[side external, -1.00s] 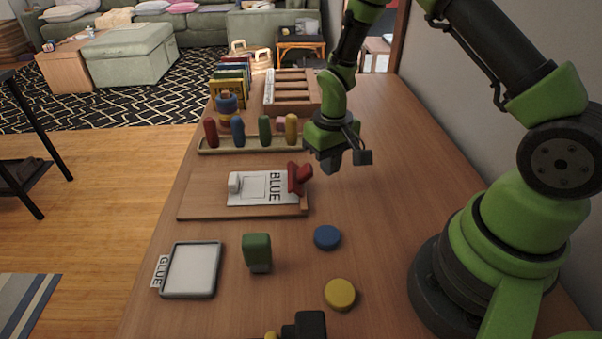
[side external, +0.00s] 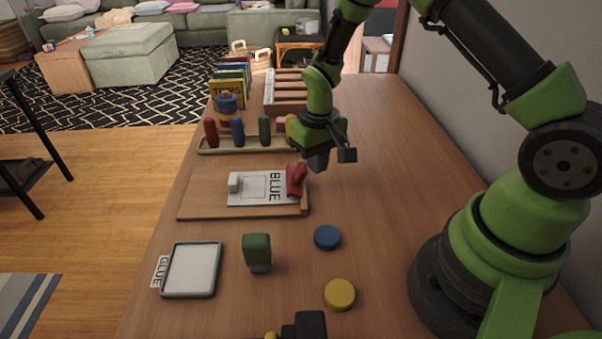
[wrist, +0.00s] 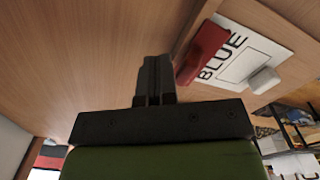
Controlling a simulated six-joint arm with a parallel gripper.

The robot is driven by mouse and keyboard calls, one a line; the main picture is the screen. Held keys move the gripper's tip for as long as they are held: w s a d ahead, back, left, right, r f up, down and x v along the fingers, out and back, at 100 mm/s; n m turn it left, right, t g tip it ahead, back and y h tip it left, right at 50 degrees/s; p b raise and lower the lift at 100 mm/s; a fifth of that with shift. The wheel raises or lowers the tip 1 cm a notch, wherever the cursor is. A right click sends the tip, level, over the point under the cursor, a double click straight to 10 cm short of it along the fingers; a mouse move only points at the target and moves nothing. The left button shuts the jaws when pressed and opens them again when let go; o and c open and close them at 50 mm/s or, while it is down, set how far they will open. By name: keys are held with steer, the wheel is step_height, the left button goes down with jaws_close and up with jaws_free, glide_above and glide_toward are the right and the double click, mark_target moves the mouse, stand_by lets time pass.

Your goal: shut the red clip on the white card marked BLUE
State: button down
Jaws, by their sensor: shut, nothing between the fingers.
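The white card (side external: 258,188) marked BLUE lies flat on a wooden board (side external: 205,204), and also shows in the wrist view (wrist: 240,72). The red clip (side external: 296,181) sits at the card's right end, by the lettering. In the wrist view the clip (wrist: 202,52) lies low along the card's edge; I cannot tell for certain whether its jaws pinch the card. My gripper (side external: 318,163) is shut and empty, just right of the clip and a little above it. In the wrist view its fingers (wrist: 153,78) are together, with a small gap to the clip.
A white block (side external: 235,182) rests on the card's left end. A tray of coloured pegs (side external: 237,146) stands behind the board. A green stamp (side external: 257,250), blue disc (side external: 327,237), yellow disc (side external: 340,295) and GLUE tray (side external: 192,268) are in front. Table right of the board is clear.

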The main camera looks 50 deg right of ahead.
steer(key=shift+w+a, duration=0.1)
steer(key=shift+r, duration=0.15)
step_height(320, 180, up, 7)
stand_by(0.8)
steer(key=s+a+r+t, duration=0.2)
steer(key=s+r, duration=0.2)
steer(key=r, duration=0.3)
steer(key=s+a+r+t, duration=0.1)
steer(key=s+r+t, duration=0.15)
steer(key=r, duration=0.55)
steer(key=s+a+r+m+t+y, duration=0.1)
steer(key=s+r, duration=0.3)
steer(key=s, duration=0.7)
steer(key=shift+s+a+t+y, duration=0.35)
steer(key=shift+a+t+y, duration=0.15)
steer(key=shift+a+t, duration=0.35)
